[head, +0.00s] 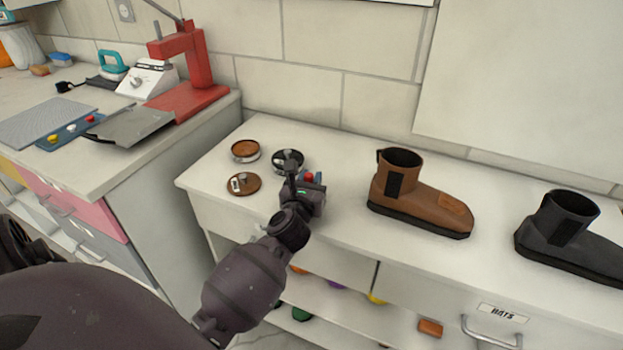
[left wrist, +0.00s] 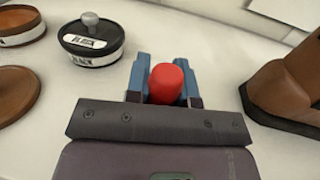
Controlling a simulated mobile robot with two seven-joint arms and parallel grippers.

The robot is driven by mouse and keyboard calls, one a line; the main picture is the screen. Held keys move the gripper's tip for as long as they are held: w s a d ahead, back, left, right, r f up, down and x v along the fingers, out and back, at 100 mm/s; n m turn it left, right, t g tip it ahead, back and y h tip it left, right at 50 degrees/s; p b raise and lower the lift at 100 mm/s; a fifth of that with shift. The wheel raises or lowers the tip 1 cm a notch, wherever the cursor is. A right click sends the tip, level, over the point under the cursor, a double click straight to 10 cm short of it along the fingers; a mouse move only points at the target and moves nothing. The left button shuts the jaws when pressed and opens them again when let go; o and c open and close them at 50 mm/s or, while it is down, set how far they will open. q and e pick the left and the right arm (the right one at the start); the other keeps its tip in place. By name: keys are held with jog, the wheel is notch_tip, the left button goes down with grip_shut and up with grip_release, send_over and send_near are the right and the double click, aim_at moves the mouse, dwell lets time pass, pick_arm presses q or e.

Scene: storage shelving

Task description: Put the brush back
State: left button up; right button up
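My left gripper (head: 309,180) is low over the white counter, just right of the polish tins. In the left wrist view, its blue fingers (left wrist: 165,80) sit on both sides of a red rounded thing (left wrist: 167,84) and appear to touch it. The red thing also shows small in the head view (head: 309,177). It looks like the end of the brush; no bristles show, and the rest is hidden by the gripper. I cannot tell whether it touches the counter. My right gripper is not in view.
A black tin (head: 288,160), an open brown tin (head: 245,150) and a brown lid (head: 243,184) lie left of the gripper. A brown boot (head: 415,197) and black boot (head: 570,235) stand right. Lower shelf holds an orange-brown block (head: 430,327).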

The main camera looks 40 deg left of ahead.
pick_arm(q)
jog(key=o, duration=0.4)
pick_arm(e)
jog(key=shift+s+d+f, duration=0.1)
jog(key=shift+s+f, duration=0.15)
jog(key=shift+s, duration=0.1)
